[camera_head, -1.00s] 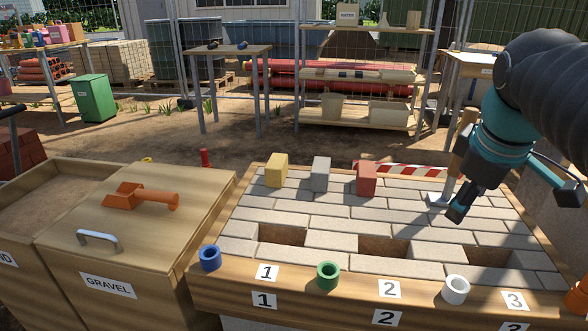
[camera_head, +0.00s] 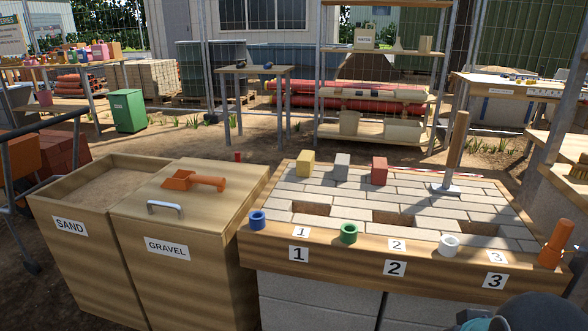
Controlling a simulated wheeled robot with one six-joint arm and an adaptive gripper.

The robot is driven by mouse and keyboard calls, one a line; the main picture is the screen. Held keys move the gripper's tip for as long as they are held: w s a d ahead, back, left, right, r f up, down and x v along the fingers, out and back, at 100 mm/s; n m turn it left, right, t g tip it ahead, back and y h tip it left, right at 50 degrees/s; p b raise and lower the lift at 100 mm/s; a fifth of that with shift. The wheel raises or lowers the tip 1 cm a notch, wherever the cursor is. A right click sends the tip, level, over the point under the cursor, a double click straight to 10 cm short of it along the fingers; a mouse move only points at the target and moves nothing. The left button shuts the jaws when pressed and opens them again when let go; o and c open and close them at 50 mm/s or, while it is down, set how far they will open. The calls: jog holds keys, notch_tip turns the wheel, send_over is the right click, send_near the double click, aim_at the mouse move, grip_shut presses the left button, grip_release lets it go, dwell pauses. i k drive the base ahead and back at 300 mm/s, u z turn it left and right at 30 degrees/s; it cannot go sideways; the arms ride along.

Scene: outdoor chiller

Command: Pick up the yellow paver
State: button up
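The yellow paver (camera_head: 305,163) stands upright at the back left of the paved bench top (camera_head: 413,255). A grey paver (camera_head: 342,167) and a red paver (camera_head: 379,171) stand to its right in the same row, with gaps between them. The bench top has three open slots in its paving, near the labels 1, 2 and 3. Only a piece of my arm shows at the bottom right corner, well away from the yellow paver. My gripper is outside the view.
A tamper (camera_head: 455,150) stands upright at the back right, and an orange object (camera_head: 557,245) at the right corner. The gravel box (camera_head: 190,235) and sand box (camera_head: 85,225) adjoin on the left.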

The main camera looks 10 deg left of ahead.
aim_at(305, 160)
jog(key=u, duration=2.1)
jog(key=i, duration=1.3)
jog(key=z, duration=2.15)
